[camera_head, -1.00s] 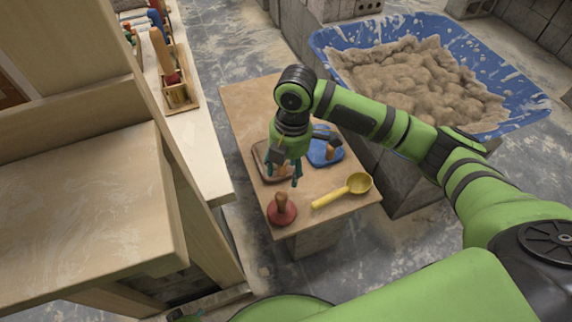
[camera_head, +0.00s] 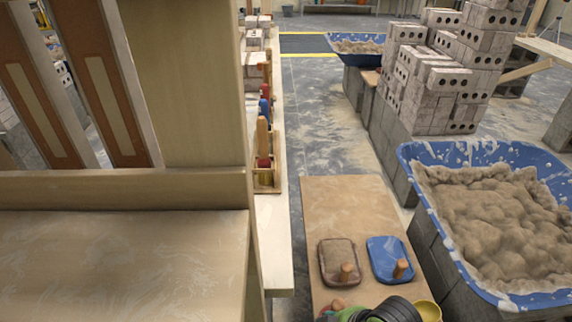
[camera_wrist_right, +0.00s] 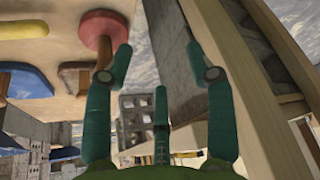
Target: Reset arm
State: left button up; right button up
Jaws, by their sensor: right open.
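My right gripper (camera_wrist_right: 158,55) shows in the right wrist view with its teal fingers spread and nothing between them. The same view is turned, with the small wooden table (camera_wrist_right: 125,12) at its upper left. A red round-based tool (camera_wrist_right: 103,28) with a wooden handle is close by the left fingertip; whether they touch is unclear. My left gripper is in neither current view.
The small table (camera_head: 340,205) holds a brown float (camera_head: 338,255), a blue float (camera_head: 385,262) and a partly hidden yellow scoop (camera_head: 428,310). A blue mortar tub (camera_head: 425,150) stands at right. A wooden bench (camera_head: 275,225) with tools and a wooden frame are at left.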

jog(key=s+d+f+m+h, duration=0.2)
jog(key=s+d+m+h, duration=0.2)
jog(key=s+d+m, duration=0.6)
notch_tip(320, 180, down, 26)
jog(key=n, duration=0.2)
pick_arm(q)
jog(key=s+a+r+p, duration=0.1)
jog(key=s+r+p, duration=0.3)
jog(key=s+p, duration=0.3)
jog(key=s+a+r+g+p, duration=0.1)
jog(key=s+r+p, duration=0.4)
jog(key=p, duration=0.8)
jog(key=s, duration=0.3)
jog(key=shift+s+a+g, duration=0.2)
jog(key=shift+s+g, duration=0.1)
pick_arm(e)
jog(key=s+d+r+g, duration=0.1)
jog(key=s+r, duration=0.3)
jog(key=s, duration=0.4)
jog(key=s+d+r, duration=0.2)
jog(key=s+r, duration=0.3)
jog(key=s, duration=0.2)
jog(key=shift+s+d+g, duration=0.15)
jog(key=shift+s+g, duration=0.25)
pick_arm(q)
jog(key=shift+r, duration=0.1)
